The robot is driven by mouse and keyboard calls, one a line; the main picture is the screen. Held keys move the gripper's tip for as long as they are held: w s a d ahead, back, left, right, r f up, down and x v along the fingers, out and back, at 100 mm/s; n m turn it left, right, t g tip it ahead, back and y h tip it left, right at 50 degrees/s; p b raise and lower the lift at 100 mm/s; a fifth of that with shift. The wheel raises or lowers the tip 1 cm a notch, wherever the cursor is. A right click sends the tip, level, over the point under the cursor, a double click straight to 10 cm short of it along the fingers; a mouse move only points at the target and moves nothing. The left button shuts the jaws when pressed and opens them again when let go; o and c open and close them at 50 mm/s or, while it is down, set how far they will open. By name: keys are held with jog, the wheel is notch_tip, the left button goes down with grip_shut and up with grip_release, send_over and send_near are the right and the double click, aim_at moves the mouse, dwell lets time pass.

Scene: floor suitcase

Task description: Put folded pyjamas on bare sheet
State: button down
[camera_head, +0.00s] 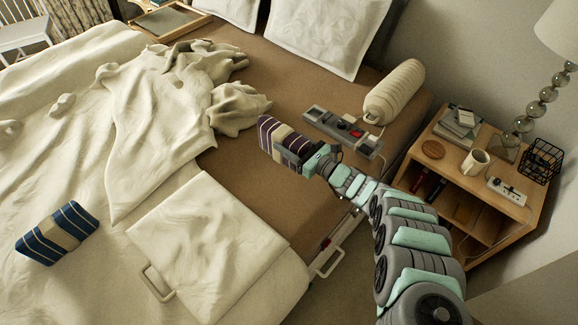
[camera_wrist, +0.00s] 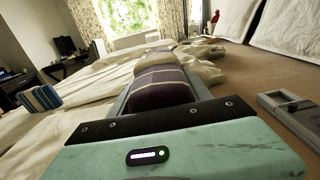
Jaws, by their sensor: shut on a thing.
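My gripper (camera_head: 296,157) is shut on a folded maroon striped bundle (camera_head: 266,132) with a beige band, which looks like pyjamas. The bundle is over the bare brown sheet (camera_head: 245,178); I cannot tell whether it touches the sheet. In the wrist view the bundle (camera_wrist: 160,86) lies between the fingers. A second folded bundle, blue striped with a beige band (camera_head: 57,233), lies on the pale cover at the left. It also shows in the wrist view (camera_wrist: 39,98).
The rumpled cream cover (camera_head: 150,110) borders the bare sheet on the left. A grey tray of small items (camera_head: 343,131) and a ribbed cream bolster (camera_head: 394,92) lie right of the bundle. Pillows (camera_head: 325,30) are at the back. A bedside table (camera_head: 480,165) stands right.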

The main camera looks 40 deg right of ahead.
aim_at(289, 164)
notch_tip(289, 164, down, 11)
jog(key=b, duration=0.6)
jog(key=shift+r, duration=0.3)
jog(key=shift+f, duration=0.15)
jog(key=shift+c, duration=2.4)
grip_release()
jog(key=shift+r, duration=0.25)
jog(key=s+p, duration=0.1)
jog(key=s, duration=0.3)
jog(key=s+d+p, duration=0.1)
jog(key=s+p, duration=0.1)
jog(key=s, duration=0.2)
jog(key=s+p, duration=0.2)
jog(key=s, duration=0.2)
jog(key=shift+d+f, duration=0.1)
jog(key=shift+d, duration=0.15)
